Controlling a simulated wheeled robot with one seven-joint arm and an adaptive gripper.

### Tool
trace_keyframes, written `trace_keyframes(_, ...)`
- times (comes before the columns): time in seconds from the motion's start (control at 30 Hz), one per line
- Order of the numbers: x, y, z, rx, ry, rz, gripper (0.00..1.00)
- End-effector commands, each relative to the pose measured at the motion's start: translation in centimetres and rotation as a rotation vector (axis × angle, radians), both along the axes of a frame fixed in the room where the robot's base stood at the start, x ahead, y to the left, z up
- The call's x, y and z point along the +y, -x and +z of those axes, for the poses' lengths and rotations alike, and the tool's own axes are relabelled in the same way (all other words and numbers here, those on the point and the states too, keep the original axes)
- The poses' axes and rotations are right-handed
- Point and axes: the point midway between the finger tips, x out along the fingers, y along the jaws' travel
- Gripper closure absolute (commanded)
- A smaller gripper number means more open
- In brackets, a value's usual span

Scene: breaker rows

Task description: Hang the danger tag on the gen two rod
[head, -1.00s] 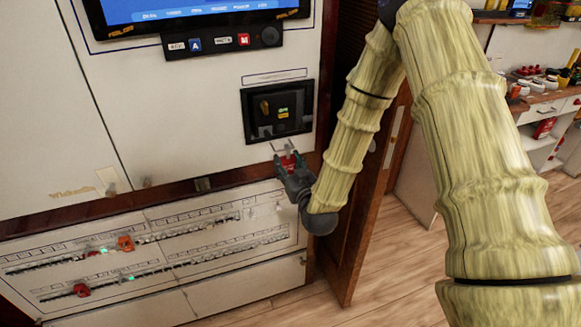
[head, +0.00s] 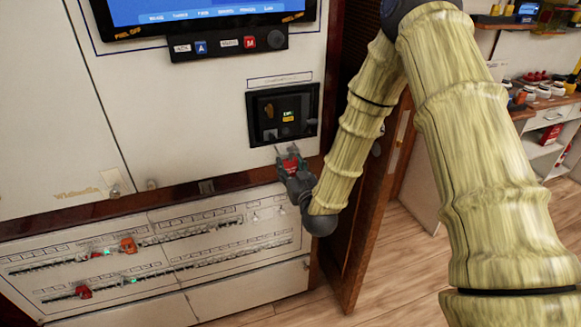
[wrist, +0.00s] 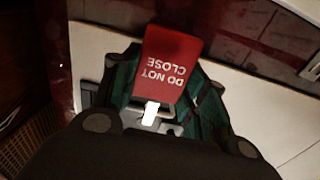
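The red danger tag (head: 291,163), lettered "DO NOT CLOSE", sits at my gripper (head: 289,160) in the head view. In the wrist view the tag (wrist: 173,62) stands out between the dark green-padded fingers of my gripper (wrist: 165,100), with its lettering upside down. The fingers lie on both sides of it and appear shut on it; the tag hides part of the contact. A small pale piece shows at its lower end. My gripper is just below the black recessed panel (head: 268,130) on the white cabinet front. I cannot make out which part is the gen two rod.
Below my gripper is the breaker panel (head: 215,262) with rows of switches, orange and red pieces and green lights. A screen (head: 200,8) is above. An open wooden door (head: 352,235) stands close to the right. A shelf with tools is farther right.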

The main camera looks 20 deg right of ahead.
Motion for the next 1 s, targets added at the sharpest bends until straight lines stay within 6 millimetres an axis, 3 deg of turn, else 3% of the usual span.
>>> trace_keyframes(0.03, 0.0, 0.0, 0.0, 0.0, 0.0, 0.0, 0.49)
trace_keyframes(0.13, 0.0, 0.0, 0.0, 0.0, 0.0, 0.0, 0.32)
trace_keyframes(0.57, 0.0, 0.5, 0.0, 0.001, 0.0, 0.0, 0.32)
trace_keyframes(0.73, -0.1, 2.6, 0.0, 0.002, 0.0, 0.0, 0.32)
trace_keyframes(1.0, -0.3, 7.6, -0.1, 0.003, -0.001, 0.0, 0.32)
